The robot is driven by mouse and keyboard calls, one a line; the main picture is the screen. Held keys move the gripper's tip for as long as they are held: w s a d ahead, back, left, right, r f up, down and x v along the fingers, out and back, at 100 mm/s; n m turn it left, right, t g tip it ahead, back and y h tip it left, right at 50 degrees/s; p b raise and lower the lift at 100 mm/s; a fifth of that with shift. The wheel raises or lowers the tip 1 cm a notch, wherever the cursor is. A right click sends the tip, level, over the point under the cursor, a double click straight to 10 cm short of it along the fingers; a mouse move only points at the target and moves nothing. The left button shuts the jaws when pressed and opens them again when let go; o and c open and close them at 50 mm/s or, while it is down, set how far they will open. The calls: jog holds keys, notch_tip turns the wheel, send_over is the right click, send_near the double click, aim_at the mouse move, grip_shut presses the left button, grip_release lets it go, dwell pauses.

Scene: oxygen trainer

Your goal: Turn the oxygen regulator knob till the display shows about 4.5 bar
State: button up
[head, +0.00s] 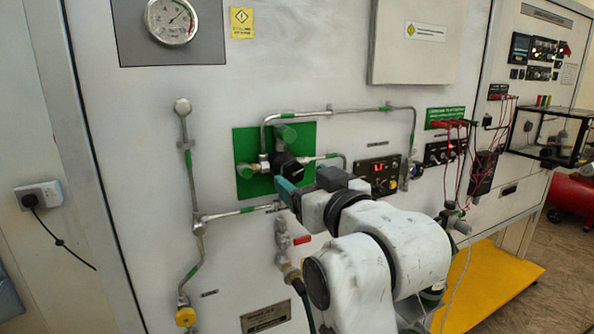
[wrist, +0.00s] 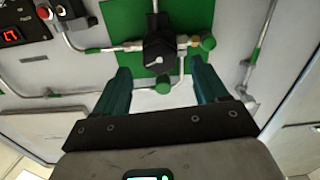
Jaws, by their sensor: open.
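The black regulator knob (head: 287,164) sits on a green plate (head: 245,142) on the panel. In the wrist view the knob (wrist: 159,46) shows a white pointer mark on its face. My gripper (wrist: 160,67) is open, its two teal fingers spread to either side below the knob, with nothing between them. In the head view my gripper (head: 286,188) is close in front of the knob and partly covers it; contact cannot be told. The display (head: 379,167) with red digits is right of the knob, and at upper left in the wrist view (wrist: 11,35). Its digits are too small to read.
Metal pipes (head: 338,112) with green bands run around the plate. A round gauge (head: 172,22) is at upper left. Red cables (head: 468,160) hang at the right. A red-handled valve (head: 301,240) is below the knob. A yellow platform (head: 500,283) lies at lower right.

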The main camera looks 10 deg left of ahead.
aim_at(294, 172)
jog(key=shift+x, duration=1.8)
jog(key=shift+c, duration=0.3)
jog(key=c, duration=1)
jog(key=shift+p, duration=0.3)
jog(key=shift+m, duration=0.4)
jog(key=m+p, duration=0.1)
jog(key=m, duration=0.1)
jog(key=shift+r+m+p, duration=0.1)
jog(key=shift+m+p, duration=0.3)
jog(key=m+p, duration=0.1)
jog(key=m, duration=0.2)
jog(key=shift+m+p, duration=0.3)
jog(key=shift+p, duration=0.05)
jog(key=m+p, duration=0.2)
jog(key=m, duration=0.4)
jog(key=shift+d+f+m+p, duration=0.1)
jog(key=shift+f+m+p, duration=0.1)
jog(key=shift+m+p, duration=0.15)
